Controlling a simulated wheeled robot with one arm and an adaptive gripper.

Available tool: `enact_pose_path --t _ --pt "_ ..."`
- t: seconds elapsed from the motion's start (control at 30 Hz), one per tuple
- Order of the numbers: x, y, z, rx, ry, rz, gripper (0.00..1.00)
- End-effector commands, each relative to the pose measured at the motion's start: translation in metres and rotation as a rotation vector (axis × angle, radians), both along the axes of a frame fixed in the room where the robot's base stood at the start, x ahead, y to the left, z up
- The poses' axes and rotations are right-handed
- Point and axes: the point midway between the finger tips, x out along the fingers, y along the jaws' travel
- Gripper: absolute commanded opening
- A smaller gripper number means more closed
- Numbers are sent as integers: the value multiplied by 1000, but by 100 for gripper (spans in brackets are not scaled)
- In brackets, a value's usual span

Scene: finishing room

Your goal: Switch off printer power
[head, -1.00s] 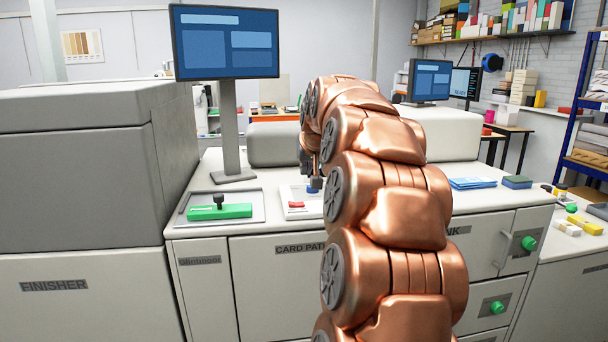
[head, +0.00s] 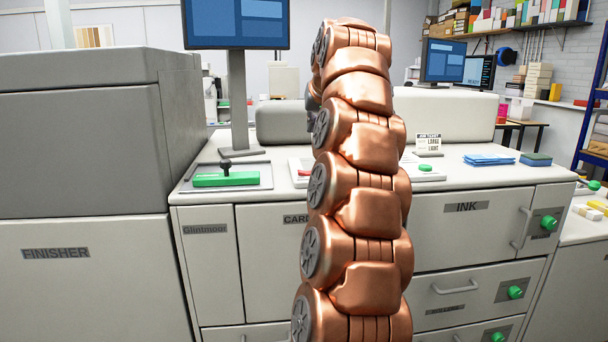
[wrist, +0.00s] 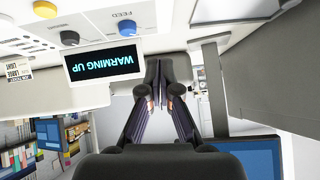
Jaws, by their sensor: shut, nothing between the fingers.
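The printer is the long white machine (head: 465,235) with a grey top cover. Its screen (head: 236,25) stands on a post at the left. A plate with a red part (head: 304,173) lies on its top, partly hidden by my arm. My gripper (wrist: 159,85) is shut and empty, apart from these controls. My arm hides most of it in the head view. I cannot make out a power switch.
A green block with a black knob (head: 226,178) sits in a tray at the left. A job ticket (head: 428,145), a green button (head: 425,167) and blue sheets (head: 488,160) are at the right. The grey finisher (head: 85,150) stands at the left. Green knobs are on the drawers.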

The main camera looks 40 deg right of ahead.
Motion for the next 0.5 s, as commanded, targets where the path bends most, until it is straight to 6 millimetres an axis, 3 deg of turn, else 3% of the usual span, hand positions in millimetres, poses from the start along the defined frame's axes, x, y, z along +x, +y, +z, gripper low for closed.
enact_pose_path --t 0.03,0.5 --pt "1 1 -8 5 -1 0 0" --pt "-6 7 -8 18 -11 -7 0"
